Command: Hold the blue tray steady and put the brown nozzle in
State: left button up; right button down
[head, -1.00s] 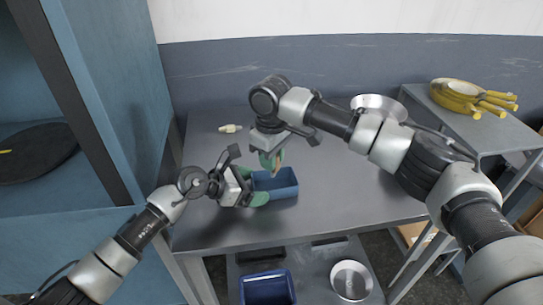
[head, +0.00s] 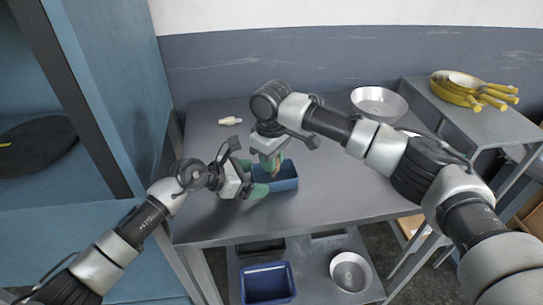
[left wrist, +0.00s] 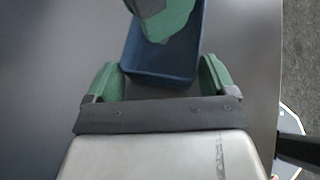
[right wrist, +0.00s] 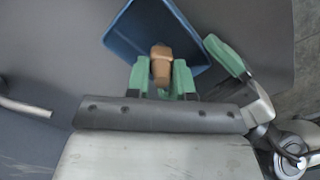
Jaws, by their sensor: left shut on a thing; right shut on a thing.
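The blue tray (head: 285,184) stands on the grey table, and it shows in the left wrist view (left wrist: 158,76) between the fingers. My left gripper (left wrist: 160,79) is shut on the tray, one green finger on each side, at its left end in the head view. My right gripper (right wrist: 161,77) is shut on the brown nozzle (right wrist: 161,63), above the tray's open top. My right gripper covers part of the tray in the left wrist view.
A small cream piece (head: 230,121) lies on the table (head: 330,205) behind the tray. A metal bowl (head: 378,103) sits at the back right. A blue bin (head: 267,284) and another bowl (head: 350,271) are on the lower shelf.

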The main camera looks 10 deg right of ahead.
jog(key=c, duration=0.9)
grip_release()
notch_tip(320, 180, up, 12)
